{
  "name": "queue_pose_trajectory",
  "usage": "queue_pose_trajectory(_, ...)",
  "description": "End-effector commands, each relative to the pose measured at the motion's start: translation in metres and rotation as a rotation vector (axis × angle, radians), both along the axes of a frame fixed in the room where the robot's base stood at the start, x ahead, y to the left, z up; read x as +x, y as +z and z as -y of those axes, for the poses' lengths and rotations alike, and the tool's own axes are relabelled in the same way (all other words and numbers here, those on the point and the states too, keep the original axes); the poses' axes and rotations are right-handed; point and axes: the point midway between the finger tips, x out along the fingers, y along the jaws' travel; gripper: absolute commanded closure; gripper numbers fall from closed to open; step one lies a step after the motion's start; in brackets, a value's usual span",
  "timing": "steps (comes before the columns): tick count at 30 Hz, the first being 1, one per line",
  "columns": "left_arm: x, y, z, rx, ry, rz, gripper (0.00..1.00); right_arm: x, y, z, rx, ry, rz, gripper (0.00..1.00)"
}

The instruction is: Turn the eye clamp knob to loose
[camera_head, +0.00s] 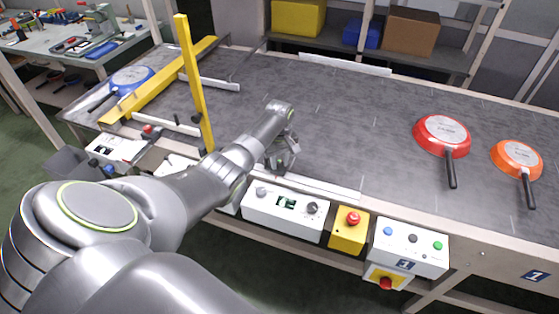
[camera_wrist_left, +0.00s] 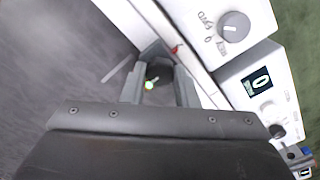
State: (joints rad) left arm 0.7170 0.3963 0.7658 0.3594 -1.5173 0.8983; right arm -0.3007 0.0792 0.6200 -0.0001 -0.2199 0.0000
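My left gripper (camera_head: 283,158) is over the conveyor's near edge in the head view. In the left wrist view its two fingers (camera_wrist_left: 160,86) stand apart on either side of a dark round knob (camera_wrist_left: 159,70). A small bright spot shows near the knob. This is likely the eye clamp knob; no label on it is readable. The fingers are around it, but I cannot tell whether they press on it. In the head view the gripper and wrist hide the knob. My right gripper is in neither view.
A white control box (camera_head: 285,218) with display and dials sits beside the gripper. A yellow stop box (camera_head: 348,238) and a white button box (camera_head: 411,250) are to its right. A yellow post (camera_head: 193,85) stands left. Red (camera_head: 441,135) and orange (camera_head: 517,160) pans lie right.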

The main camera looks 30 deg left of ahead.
Motion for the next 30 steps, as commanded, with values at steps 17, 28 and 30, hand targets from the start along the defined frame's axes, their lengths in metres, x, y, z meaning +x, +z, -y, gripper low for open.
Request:
queue_pose_trajectory(17,0.000,0.003,0.000,0.000,0.083,0.000,0.96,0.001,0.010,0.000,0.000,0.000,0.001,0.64)
queue_pose_trajectory(28,0.000,0.004,-0.001,0.001,0.385,0.001,0.96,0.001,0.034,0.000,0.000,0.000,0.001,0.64)
queue_pose_trajectory(30,0.000,0.004,0.000,0.001,0.452,0.000,0.96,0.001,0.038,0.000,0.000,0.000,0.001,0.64)
